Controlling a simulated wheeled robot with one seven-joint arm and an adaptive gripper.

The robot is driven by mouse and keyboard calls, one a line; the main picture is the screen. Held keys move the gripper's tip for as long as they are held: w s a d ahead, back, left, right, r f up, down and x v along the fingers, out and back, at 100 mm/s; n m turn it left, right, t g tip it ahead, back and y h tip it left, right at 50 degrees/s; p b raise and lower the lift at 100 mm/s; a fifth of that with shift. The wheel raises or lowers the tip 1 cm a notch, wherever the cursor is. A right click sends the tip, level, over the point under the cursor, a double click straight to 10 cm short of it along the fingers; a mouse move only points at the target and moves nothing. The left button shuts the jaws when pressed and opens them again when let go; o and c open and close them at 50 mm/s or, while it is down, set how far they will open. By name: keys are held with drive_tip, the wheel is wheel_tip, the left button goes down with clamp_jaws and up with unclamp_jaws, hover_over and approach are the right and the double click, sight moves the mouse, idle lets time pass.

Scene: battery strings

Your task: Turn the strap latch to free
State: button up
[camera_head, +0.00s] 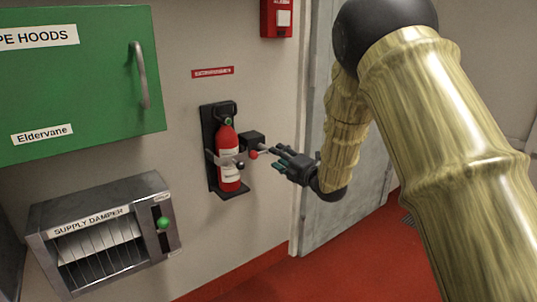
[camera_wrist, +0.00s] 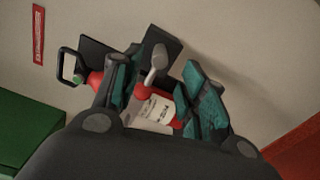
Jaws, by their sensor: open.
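A red fire extinguisher (camera_head: 228,172) hangs upright in a black wall bracket (camera_head: 213,185). A grey strap (camera_head: 217,158) runs around its body. At its right side are a dark block (camera_head: 252,139) and a latch lever (camera_head: 262,150) with a red knob or pivot near it. My gripper (camera_head: 280,157) is just right of the lever, pointing left at it, fingers apart. In the wrist view, a grey lever end (camera_wrist: 157,58) shows between the teal-padded fingers of my gripper (camera_wrist: 160,88), with part of the red and white extinguisher (camera_wrist: 160,108) behind. I cannot tell whether a finger touches the lever.
A supply damper box (camera_head: 100,235) with a green knob is at lower left. A green pipe hoods cabinet (camera_head: 90,110) is above it. A red call point (camera_head: 277,18) is high on the wall. A grey door (camera_head: 375,215) is behind my arm. The red floor looks clear.

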drive_tip(key=shift+b+x, duration=0.6)
drive_tip(key=shift+x, duration=2.85)
clamp_jaws()
